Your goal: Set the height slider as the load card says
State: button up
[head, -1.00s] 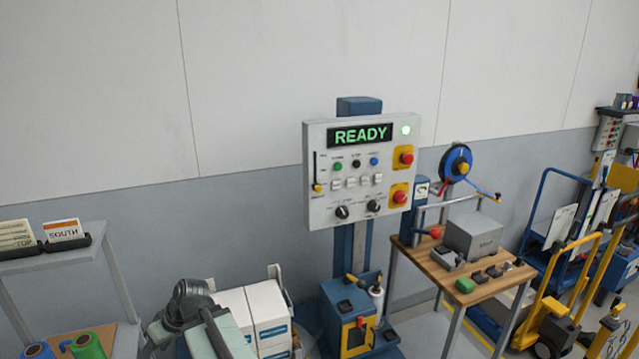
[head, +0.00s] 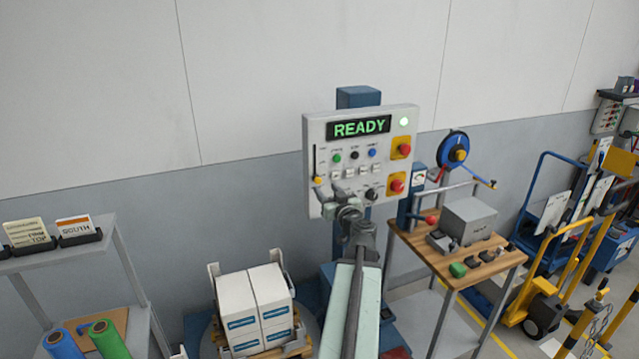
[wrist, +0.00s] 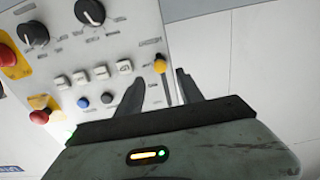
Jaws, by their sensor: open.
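The height slider is a dark vertical slot at the left of the control panel (head: 385,182), with a yellow knob (head: 318,181) at its lower end. In the wrist view the panel is turned over, and the yellow knob (wrist: 160,63) shows just beyond and between my fingertips. My gripper (wrist: 160,76) is open, one finger to each side of the slot; I cannot tell whether it touches the knob. In the head view my gripper (head: 328,187) is at the panel's lower left. A cream card (head: 27,233) on the left shelf ends in "TOP"; its smaller lines are unreadable.
The panel display (head: 359,128) reads READY. A card marked SOUTH (head: 75,226) stands beside the cream card. Red stop buttons (head: 404,147) and dark dials (head: 372,194) share the panel. White boxes (head: 254,304) stand below left; a wooden table (head: 440,256) stands right.

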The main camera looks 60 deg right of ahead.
aim_at(318, 181)
jog(key=x, duration=0.6)
jog(key=shift+w+d, duration=0.15)
grip_shut()
dwell(1.1)
